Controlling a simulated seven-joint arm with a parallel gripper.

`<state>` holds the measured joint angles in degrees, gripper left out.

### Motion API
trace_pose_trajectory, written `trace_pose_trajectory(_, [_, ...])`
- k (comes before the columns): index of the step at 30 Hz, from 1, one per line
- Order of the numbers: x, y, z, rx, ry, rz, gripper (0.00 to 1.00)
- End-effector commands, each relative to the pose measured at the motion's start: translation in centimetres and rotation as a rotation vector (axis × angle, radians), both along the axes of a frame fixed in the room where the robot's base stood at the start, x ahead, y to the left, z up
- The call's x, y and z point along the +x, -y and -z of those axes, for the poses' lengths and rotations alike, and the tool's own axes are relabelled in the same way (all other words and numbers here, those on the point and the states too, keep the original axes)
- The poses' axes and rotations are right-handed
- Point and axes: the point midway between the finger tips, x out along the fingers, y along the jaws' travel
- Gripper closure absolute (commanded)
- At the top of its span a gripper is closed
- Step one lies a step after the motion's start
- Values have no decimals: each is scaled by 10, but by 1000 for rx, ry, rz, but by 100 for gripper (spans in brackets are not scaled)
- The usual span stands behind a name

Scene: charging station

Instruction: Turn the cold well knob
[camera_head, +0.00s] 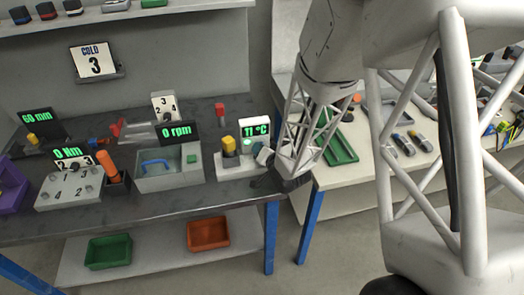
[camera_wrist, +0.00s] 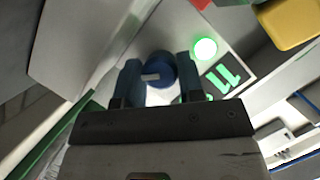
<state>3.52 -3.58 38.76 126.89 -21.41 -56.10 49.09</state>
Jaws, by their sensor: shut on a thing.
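The cold well (camera_head: 235,168) is a pale box at the right end of the dark bench, with a green "11 °C" display (camera_head: 256,129) and a yellow-topped piece (camera_head: 229,145) in it. Its round blue knob (camera_wrist: 159,68) has a white mark and shows between my fingers in the wrist view. My gripper (camera_wrist: 158,76) is shut on the knob, one finger on each side. In the head view my wrist hides part of the box's right side. A lit green lamp (camera_wrist: 205,48) and the display (camera_wrist: 230,75) are beside the knob in the wrist view.
A wall card (camera_head: 95,61) reads "COLD 3". To the left stand a basin unit (camera_head: 168,178) with "0 rpm" and a numbered block (camera_head: 70,190) with "0 Nm". A green tray (camera_head: 338,145) lies on the right-hand table behind my arm.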

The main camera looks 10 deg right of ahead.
Motion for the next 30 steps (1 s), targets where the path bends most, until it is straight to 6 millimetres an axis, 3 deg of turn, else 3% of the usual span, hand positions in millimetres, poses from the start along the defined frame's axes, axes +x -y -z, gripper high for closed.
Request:
trace_pose_trajectory(5, [0, 0, 0, 0, -1, 1, 88])
trace_pose_trajectory(6, [0, 0, 0, -1, 0, 0, 59])
trace_pose_trajectory(10, [0, 0, 0, -1, 0, 0, 39])
trace_pose_trajectory(30, [0, 0, 0, -89, -1, 0, 39])
